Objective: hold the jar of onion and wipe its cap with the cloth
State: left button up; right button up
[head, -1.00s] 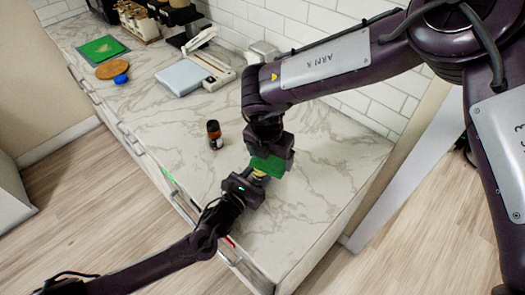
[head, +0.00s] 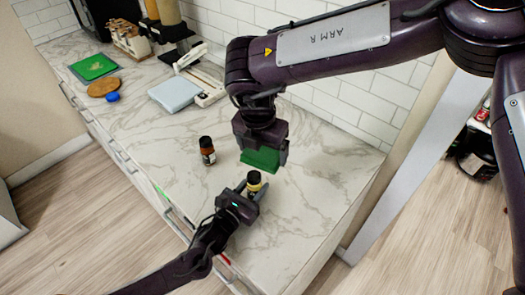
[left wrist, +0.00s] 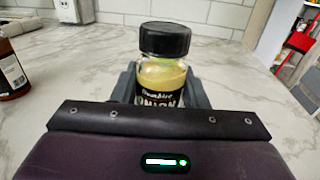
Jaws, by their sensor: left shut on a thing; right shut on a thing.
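The jar of onion (head: 254,184) has a black cap and yellowish contents. It stands upright between the fingers of my left gripper (head: 250,192), which is shut on it. In the left wrist view the jar (left wrist: 161,75) shows its black cap and part of its "onion" label, with the gripper fingers (left wrist: 160,88) on both sides. My right gripper (head: 262,150) is shut on the green cloth (head: 260,160), which hangs below the fingers. The cloth is behind and above the jar, apart from its cap in the head view. The cloth does not show in the left wrist view.
A second, brown jar with a black cap (head: 207,151) stands on the marble counter (head: 310,200), left of the grippers. Farther back are a pale blue scale-like device (head: 175,93), a round wooden board (head: 103,87), a blue item (head: 112,97) and a green board (head: 94,67). A tiled wall bounds the counter.

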pick_arm(q)
jog(key=o, duration=1.1)
jog(key=shift+o, duration=0.2)
jog(key=v, duration=1.2)
jog(key=shift+d, duration=0.1)
